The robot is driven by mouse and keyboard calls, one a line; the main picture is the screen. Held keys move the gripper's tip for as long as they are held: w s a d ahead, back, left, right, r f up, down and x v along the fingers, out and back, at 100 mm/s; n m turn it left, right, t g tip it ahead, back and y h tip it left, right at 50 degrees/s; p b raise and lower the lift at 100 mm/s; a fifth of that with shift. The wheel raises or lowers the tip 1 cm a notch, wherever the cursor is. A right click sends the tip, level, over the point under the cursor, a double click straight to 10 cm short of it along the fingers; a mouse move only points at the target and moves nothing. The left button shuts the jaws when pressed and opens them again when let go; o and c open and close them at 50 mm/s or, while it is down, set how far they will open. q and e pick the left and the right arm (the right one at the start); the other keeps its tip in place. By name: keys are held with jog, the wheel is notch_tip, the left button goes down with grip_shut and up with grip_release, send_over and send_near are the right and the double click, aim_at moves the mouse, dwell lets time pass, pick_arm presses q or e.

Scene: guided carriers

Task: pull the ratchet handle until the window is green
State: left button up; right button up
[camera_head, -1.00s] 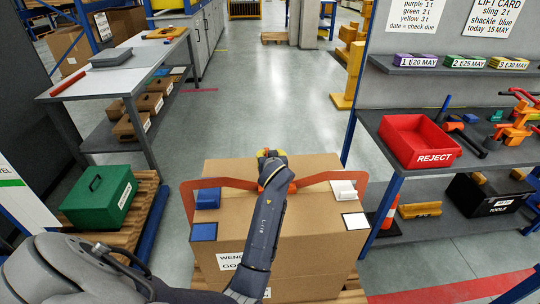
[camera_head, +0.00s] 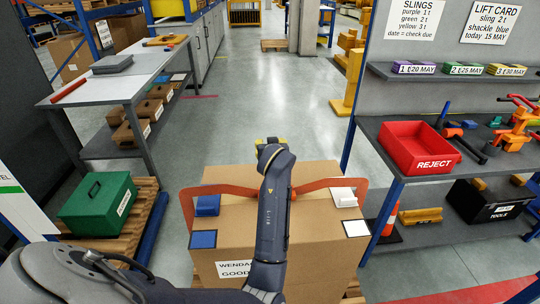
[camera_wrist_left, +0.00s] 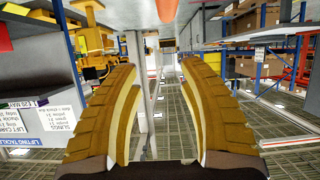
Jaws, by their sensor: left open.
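My left gripper (camera_head: 270,145) is over the far side of the carton (camera_head: 237,246), mostly hidden behind my own wrist. In the left wrist view its two yellow-brown fingers (camera_wrist_left: 158,75) stand wide apart with nothing between the pads. An orange-red strap (camera_head: 322,184) spans the carton, with a blue block (camera_head: 208,205) at its left and a white block (camera_head: 343,197) at its right. My arm covers the strap's middle. I cannot make out a ratchet handle or its window. My right gripper is not in view.
A blue square (camera_head: 203,239) and a white square (camera_head: 357,228) lie on the carton. A red reject bin (camera_head: 418,146) stands on the right bench. A green case (camera_head: 97,205) is on a pallet at left. The aisle behind the carton is clear.

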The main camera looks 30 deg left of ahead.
pick_arm(q)
jog(key=shift+r, duration=1.15)
jog(key=shift+c, duration=0.4)
